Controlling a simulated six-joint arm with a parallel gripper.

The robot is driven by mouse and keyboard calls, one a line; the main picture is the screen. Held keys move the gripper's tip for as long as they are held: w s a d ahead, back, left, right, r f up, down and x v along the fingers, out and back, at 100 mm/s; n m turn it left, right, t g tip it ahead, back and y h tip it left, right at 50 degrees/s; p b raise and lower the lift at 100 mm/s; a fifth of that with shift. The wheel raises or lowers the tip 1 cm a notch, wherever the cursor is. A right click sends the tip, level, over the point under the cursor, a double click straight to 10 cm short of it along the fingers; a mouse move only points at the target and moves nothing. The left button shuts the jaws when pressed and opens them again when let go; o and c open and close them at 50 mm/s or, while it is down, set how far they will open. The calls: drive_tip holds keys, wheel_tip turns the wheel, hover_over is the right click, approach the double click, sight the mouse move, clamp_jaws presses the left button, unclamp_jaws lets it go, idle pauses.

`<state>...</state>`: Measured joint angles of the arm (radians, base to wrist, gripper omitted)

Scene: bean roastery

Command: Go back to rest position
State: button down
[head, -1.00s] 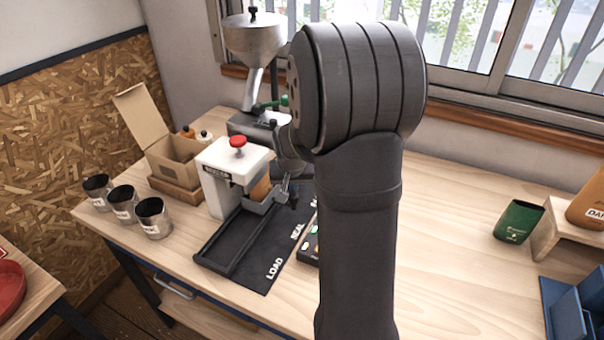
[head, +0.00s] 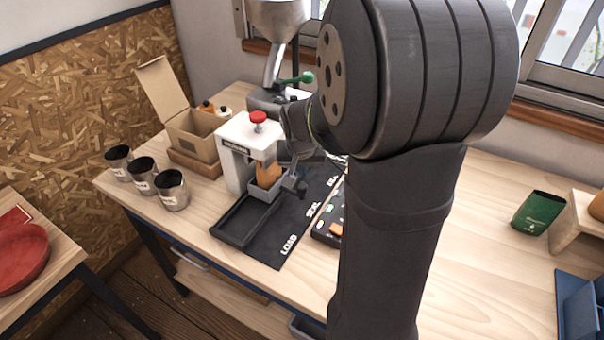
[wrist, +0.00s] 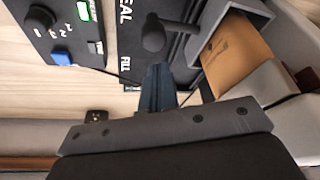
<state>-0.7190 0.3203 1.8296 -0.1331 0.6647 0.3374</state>
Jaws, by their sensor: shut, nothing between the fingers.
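My gripper (wrist: 157,92) shows in the wrist view with its narrow dark fingers together and nothing between them. It is close to a black round-ended lever (wrist: 153,36), with no clear sign of contact. A brown pouch (wrist: 236,55) stands in a grey holder (wrist: 243,8) to the right of the fingers. In the head view the pouch (head: 269,173) is in the holder at the white press (head: 236,163) with a red knob. My arm fills the middle of that view, and the fingertips cannot be made out there.
A control box (head: 328,222) with buttons lies right of the black mat (head: 268,252), close to my arm. Several metal cups (head: 172,190) and an open carton (head: 190,140) stand left. A green pouch (head: 538,212) stands right. The bench between is mostly clear.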

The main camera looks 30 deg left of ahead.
drive_tip(key=v, duration=0.6)
drive_tip(key=shift+r, duration=0.3)
drive_tip(key=shift+s+f, duration=0.1)
drive_tip(key=shift+f, duration=0.05)
drive_tip(key=x, duration=0.9)
drive_tip(key=shift+f, duration=0.4)
drive_tip(key=shift+w, duration=0.65)
